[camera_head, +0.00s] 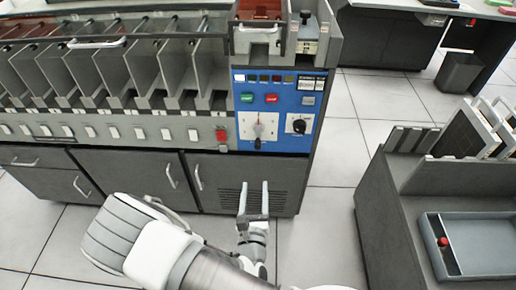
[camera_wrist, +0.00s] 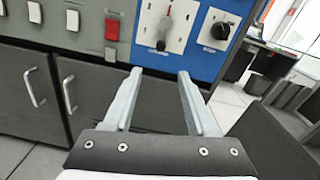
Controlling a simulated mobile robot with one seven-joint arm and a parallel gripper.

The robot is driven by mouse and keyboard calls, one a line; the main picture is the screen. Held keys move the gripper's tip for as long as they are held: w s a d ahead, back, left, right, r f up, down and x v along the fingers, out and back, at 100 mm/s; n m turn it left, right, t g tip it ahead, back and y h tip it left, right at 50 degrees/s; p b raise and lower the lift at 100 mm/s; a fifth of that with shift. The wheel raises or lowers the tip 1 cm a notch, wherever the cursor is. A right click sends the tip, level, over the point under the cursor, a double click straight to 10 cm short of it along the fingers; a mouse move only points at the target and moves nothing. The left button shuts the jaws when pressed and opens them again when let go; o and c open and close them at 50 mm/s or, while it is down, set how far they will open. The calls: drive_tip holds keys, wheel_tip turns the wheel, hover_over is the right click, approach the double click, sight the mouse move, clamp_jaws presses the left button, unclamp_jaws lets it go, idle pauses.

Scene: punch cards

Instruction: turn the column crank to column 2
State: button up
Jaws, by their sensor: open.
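The column crank (camera_head: 257,142) sits on a pale plate (camera_head: 268,124) low on the blue control panel (camera_head: 284,87). Its dark knob hangs at the bottom of the plate. In the wrist view the crank's dark knob (camera_wrist: 161,45) and pale plate (camera_wrist: 180,28) show near the top. The scale marks are too small to read. My gripper (camera_head: 254,184) is open and empty, below the panel and in front of the dark cabinet doors. In the wrist view my gripper's two fingers (camera_wrist: 160,75) point up toward the panel and stand apart from the crank.
A black rotary knob (camera_head: 299,125) sits right of the crank. Green (camera_head: 246,98) and red (camera_head: 271,99) buttons are above it. A red switch (camera_head: 221,136) is to the left. A grey side desk with a blue-grey tray (camera_head: 437,229) stands at right. Floor between is clear.

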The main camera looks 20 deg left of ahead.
sight(258, 147)
drive_tip(key=shift+b+x, duration=2.05)
drive_tip(key=shift+x, duration=6.3)
drive_tip(key=shift+d+r, duration=0.1)
drive_tip(key=shift+c, duration=0.2)
clamp_jaws()
